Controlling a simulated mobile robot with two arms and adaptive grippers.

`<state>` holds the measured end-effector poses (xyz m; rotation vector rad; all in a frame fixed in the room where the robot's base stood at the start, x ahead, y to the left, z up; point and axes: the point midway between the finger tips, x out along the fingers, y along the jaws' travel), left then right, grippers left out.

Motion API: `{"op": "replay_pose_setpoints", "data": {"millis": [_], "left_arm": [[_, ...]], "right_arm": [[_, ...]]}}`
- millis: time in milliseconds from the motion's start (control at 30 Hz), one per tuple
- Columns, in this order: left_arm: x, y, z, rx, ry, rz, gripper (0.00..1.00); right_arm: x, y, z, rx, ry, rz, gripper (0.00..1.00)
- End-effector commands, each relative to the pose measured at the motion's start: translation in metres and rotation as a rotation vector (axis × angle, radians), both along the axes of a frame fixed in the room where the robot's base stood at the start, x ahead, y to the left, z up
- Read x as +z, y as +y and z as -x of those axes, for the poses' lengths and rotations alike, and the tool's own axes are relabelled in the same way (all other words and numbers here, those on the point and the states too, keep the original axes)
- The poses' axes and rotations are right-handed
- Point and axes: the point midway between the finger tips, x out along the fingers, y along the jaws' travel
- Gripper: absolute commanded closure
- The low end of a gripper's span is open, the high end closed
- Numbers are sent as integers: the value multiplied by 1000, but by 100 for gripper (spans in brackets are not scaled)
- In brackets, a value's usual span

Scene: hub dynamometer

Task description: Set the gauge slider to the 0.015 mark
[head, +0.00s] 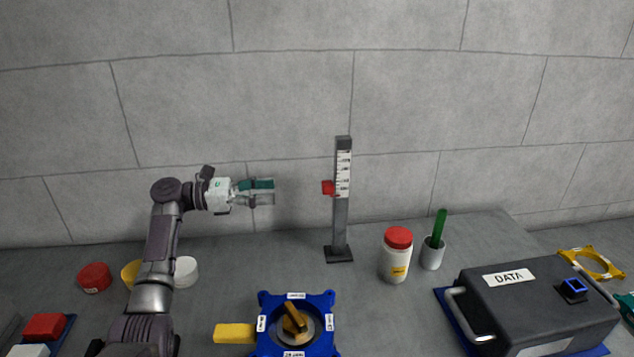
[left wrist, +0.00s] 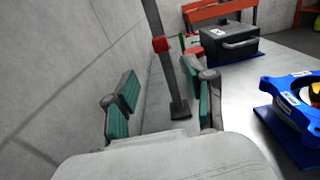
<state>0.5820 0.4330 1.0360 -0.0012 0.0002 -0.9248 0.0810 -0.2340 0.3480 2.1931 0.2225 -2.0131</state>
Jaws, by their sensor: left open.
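The gauge (head: 341,215) is an upright dark post on a flat base, with a white marked scale (head: 343,172) on its upper part. Its red slider (head: 328,188) sits at the lower part of the scale; the mark values are too small to read. My left gripper (head: 273,191) is open and empty, to the left of the slider at about its height, with a gap between them. In the left wrist view the red slider (left wrist: 160,44) shows beyond and between the open green-padded fingers (left wrist: 160,105). My right gripper is not in view.
A blue fixture (head: 262,332) with a brass knob and yellow handle stands in front. A white jar with red lid (head: 396,258), a cup with a green stick (head: 433,253) and the DATA case (head: 530,305) stand right. Red, yellow and white lids lie left. A wall stands behind.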

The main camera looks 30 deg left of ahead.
Motion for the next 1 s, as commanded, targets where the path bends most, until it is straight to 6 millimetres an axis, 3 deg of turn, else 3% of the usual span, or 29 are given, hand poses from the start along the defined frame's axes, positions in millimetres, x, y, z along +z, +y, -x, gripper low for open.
{"op": "replay_pose_setpoints", "data": {"millis": [500, 700, 1000], "left_arm": [[3, -82, -62, -2, -2, 1, 46], [1, -96, -72, 0, -1, 0, 46], [1, -98, -74, 1, -1, -1, 46]], "right_arm": [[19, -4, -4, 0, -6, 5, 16], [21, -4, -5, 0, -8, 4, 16], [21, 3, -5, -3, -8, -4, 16]]}}
